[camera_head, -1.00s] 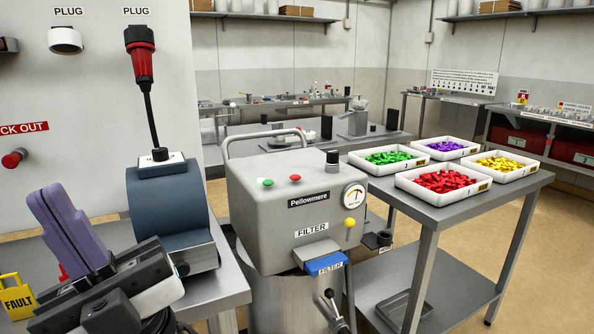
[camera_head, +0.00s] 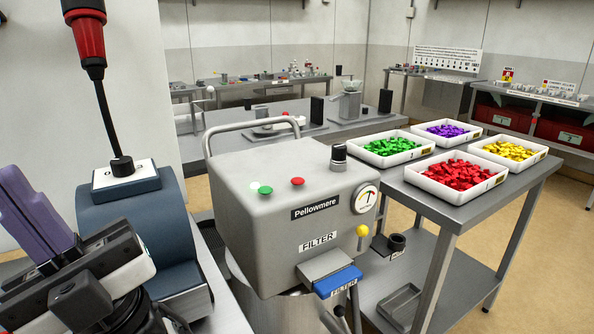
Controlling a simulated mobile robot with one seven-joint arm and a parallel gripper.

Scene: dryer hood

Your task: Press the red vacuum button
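The red button (camera_head: 297,181) is a small round cap on the top of the grey Pellowmere unit (camera_head: 235,185). It stands to the right of a green button (camera_head: 265,190), and both are in plain view. My gripper (camera_head: 14,172) is at the left edge, with its purple fingers pointing up and side by side with no clear gap. It looks shut and empty. It is well to the left of the unit and apart from the red button.
A blue-grey drum-shaped machine (camera_head: 150,230) with a red-plugged cable stands between my gripper and the unit. The unit has a carry handle (camera_head: 250,124), a black knob (camera_head: 338,153) and a gauge (camera_head: 364,198). Trays of coloured pieces sit on a table (camera_head: 465,212) to the right.

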